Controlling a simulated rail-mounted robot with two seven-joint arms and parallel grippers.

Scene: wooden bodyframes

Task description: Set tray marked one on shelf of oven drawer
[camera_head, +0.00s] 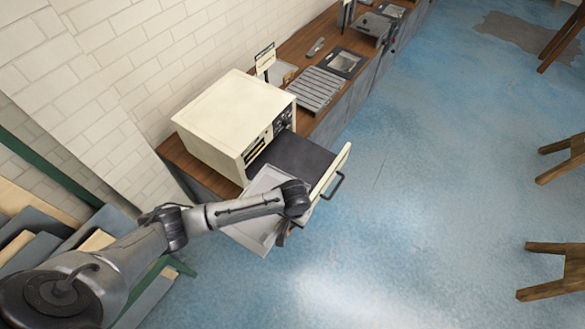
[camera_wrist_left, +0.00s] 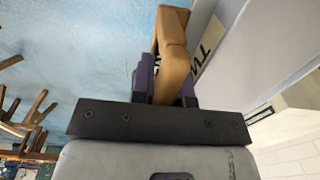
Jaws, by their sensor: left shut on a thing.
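A grey metal tray (camera_head: 250,237) hangs beside the open oven drawer (camera_head: 292,158), partly covered by my left arm in the head view. My left gripper (camera_head: 284,234) is shut on the tray's brown handle (camera_wrist_left: 172,55), which shows between the purple fingers (camera_wrist_left: 166,88) in the left wrist view. A label (camera_wrist_left: 208,50) on the tray there shows the letters "TW"; the rest is hidden. The cream oven (camera_head: 225,120) stands on the counter. Its drawer is pulled out, with a dark flat shelf and a cream front (camera_head: 330,172). I cannot tell whether the tray touches the drawer.
The wooden counter (camera_head: 325,40) runs back along the brick wall, with a ribbed grey rack (camera_head: 316,90) and a small sign (camera_head: 265,59). Wooden stools (camera_head: 560,270) stand at the right. Grey and wooden panels lie at lower left. The blue floor (camera_head: 430,170) between is open.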

